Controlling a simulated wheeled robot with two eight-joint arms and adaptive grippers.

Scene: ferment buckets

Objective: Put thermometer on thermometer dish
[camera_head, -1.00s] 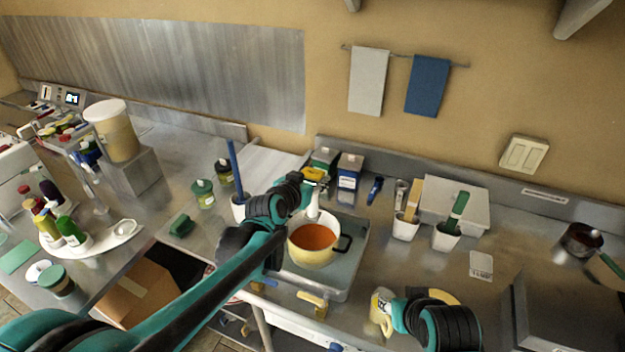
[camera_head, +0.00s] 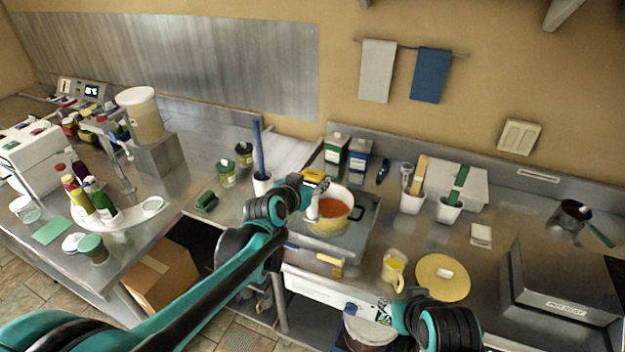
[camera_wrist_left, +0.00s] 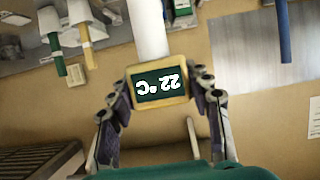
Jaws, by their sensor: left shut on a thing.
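My left gripper (camera_head: 308,187) is shut on the thermometer (camera_head: 314,178), a yellow-framed head with a white probe pointing down. In the left wrist view the thermometer (camera_wrist_left: 158,84) shows a dark display reading 22 °C between the two fingers. In the head view the probe overlaps the left side of a cream pot (camera_head: 330,224) with orange-brown liquid; I cannot tell whether the tip is inside. A small pale square dish (camera_head: 481,235) on the right counter may be the thermometer dish. My right gripper (camera_head: 383,311) is low in front of the counter, its fingers unclear.
The pot stands in a grey-blue basin (camera_head: 350,250). A yellow measuring cup (camera_head: 394,268) and a round yellow board (camera_head: 443,278) are at the front edge. White utensil cups (camera_head: 411,203) and a steel box (camera_head: 565,280) border the pale square dish. Counter around that dish is clear.

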